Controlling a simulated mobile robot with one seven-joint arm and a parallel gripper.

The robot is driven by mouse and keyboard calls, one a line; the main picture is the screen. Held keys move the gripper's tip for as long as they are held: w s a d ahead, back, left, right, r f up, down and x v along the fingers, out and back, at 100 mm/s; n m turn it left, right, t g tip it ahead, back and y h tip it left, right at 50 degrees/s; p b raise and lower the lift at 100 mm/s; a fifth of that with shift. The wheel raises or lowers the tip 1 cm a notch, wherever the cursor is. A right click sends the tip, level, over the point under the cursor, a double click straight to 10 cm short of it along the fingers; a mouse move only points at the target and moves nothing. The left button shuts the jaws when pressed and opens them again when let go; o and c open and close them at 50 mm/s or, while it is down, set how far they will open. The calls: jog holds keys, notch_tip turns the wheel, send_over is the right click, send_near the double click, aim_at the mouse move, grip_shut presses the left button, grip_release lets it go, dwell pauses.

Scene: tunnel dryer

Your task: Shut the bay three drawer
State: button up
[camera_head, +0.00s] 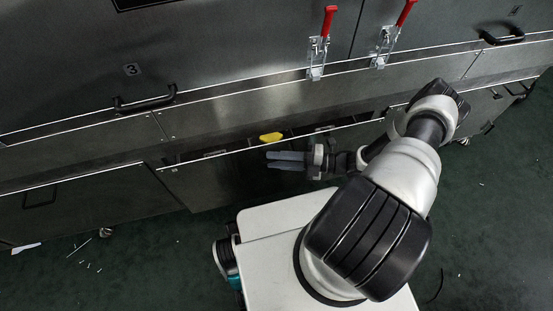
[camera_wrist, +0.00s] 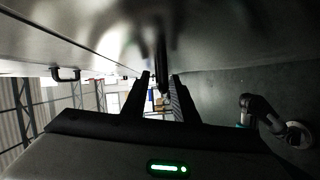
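The bay three drawer (camera_head: 215,183) stands slightly out from the dark metal dryer, below the plate marked 3 (camera_head: 131,69). A narrow opening shows behind its top edge, with a yellow item (camera_head: 271,137) in it. My gripper (camera_head: 268,161) is just in front of the drawer's face, near its top edge, with its fingers pointing left along it. In the wrist view the fingers (camera_wrist: 160,90) are apart, with a dark upright bar seen between or beyond them. I cannot tell whether they touch the drawer. Any handle on this drawer is hidden or unclear.
A black handle (camera_head: 146,103) sits on the panel above, and two red-handled toggle clamps (camera_head: 317,50) (camera_head: 388,42) are to its right. Another lower front (camera_head: 85,205) is at left. Small scraps (camera_head: 85,255) lie on the green floor.

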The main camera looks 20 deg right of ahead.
jog(key=shift+a, duration=0.1)
grip_shut()
dwell(1.4)
